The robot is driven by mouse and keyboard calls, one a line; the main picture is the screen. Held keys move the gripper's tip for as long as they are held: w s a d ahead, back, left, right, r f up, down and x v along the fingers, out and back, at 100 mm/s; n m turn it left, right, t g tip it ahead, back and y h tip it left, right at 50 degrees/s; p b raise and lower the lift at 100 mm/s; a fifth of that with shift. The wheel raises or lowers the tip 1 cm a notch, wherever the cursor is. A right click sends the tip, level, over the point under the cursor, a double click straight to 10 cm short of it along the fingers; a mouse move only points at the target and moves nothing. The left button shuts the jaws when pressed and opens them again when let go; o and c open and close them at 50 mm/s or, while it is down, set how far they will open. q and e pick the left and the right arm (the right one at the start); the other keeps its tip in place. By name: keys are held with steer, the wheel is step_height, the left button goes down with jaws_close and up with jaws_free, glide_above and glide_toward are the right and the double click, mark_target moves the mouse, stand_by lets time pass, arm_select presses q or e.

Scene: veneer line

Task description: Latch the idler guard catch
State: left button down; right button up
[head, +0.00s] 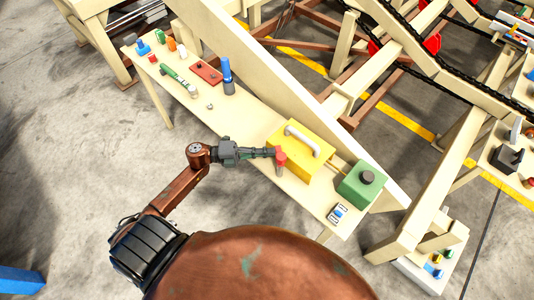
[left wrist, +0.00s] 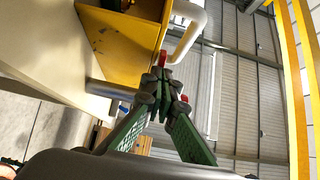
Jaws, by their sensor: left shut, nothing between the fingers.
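The yellow guard box (head: 315,143) with a pale handle (head: 303,139) stands on the long cream bench. A red-topped catch lever (head: 281,158) is at its left front side. My left gripper (head: 271,153) comes in from the left with its tips right beside the red top; I cannot tell whether they touch. In the left wrist view the green-padded fingers (left wrist: 160,76) meet at their tips, with nothing between them. A red piece (left wrist: 163,58) shows just beyond the tips, near the yellow box (left wrist: 125,45) and the pale handle (left wrist: 187,30). My right gripper is not in view.
A green box with a dark knob (head: 362,186) stands right of the yellow box, and a small switch block (head: 337,213) is in front. A blue-topped post (head: 227,76), a red plate (head: 206,72) and small parts lie farther left. A cream rail (head: 255,70) runs behind.

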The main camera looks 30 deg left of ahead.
arm_select(q)
steer(key=m+g+h+b, duration=0.1)
steer(key=w+f+m+g+b, duration=0.1)
steer(key=g+b, duration=0.1)
steer(key=shift+w+d+m+g+h, duration=0.1)
steer(key=shift+m+g+h, duration=0.2)
steer(key=shift+h, duration=0.1)
steer(key=shift+r+m+g+b, duration=0.4)
steer(key=shift+g+b, duration=0.1)
steer(key=shift+g, duration=0.1)
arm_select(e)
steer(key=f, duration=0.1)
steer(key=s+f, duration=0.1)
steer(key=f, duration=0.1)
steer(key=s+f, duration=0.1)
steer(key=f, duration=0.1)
